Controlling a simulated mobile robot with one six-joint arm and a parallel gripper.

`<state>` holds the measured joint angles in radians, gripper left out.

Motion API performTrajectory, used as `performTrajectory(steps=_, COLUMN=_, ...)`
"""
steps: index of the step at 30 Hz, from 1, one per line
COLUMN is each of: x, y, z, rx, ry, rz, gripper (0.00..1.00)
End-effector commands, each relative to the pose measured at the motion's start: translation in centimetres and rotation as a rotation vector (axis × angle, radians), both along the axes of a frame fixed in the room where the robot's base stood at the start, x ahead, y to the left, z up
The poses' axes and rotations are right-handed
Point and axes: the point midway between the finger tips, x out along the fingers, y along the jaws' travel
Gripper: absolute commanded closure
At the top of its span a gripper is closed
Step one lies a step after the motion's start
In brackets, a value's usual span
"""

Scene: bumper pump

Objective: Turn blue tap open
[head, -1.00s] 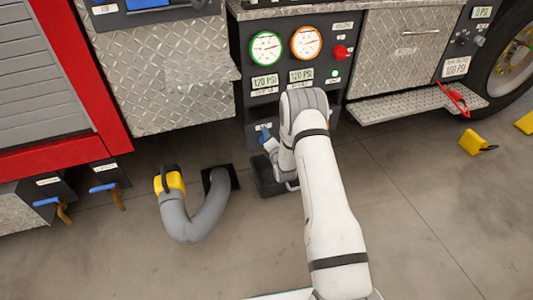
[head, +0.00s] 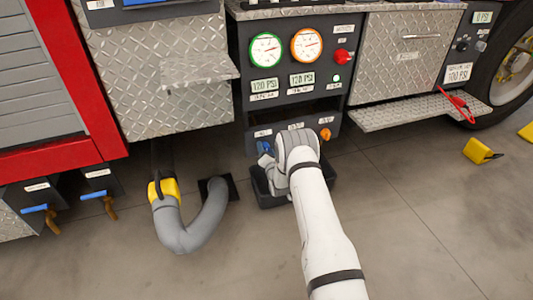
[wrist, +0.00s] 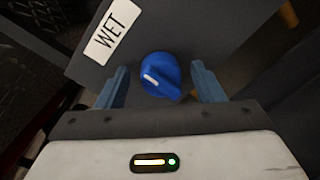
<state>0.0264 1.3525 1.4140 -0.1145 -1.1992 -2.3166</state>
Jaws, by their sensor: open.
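The blue tap (wrist: 160,75) is a round knob with a white pointer mark, on a dark panel beneath a white WET label (wrist: 112,32). The pointer slants toward the upper left in the wrist view. My gripper (wrist: 161,85) is open, with one blue-grey finger on each side of the knob. Whether the fingers touch it cannot be told. In the head view the blue tap (head: 264,146) shows low on the pump panel, partly behind my gripper (head: 264,161).
An orange knob (head: 325,134) sits right on the same low panel, above a dark tray (head: 262,194). A grey hose (head: 200,228) with a yellow coupling lies left. Two blue-handled brass taps (head: 38,209) (head: 96,195) stand far left. Open floor lies in front.

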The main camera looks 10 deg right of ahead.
Motion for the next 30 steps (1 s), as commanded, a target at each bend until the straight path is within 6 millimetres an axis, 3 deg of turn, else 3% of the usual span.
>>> performTrajectory(steps=7, x=0.09, y=0.01, z=0.01, rx=0.0, ry=0.001, rz=0.0, gripper=0.39)
performTrajectory(steps=23, x=0.06, y=-0.02, z=0.0, rx=0.0, ry=0.001, rz=0.0, gripper=0.82)
performTrajectory(steps=30, x=0.07, y=-0.07, z=-0.04, rx=0.016, ry=0.005, rz=-0.001, gripper=0.83)
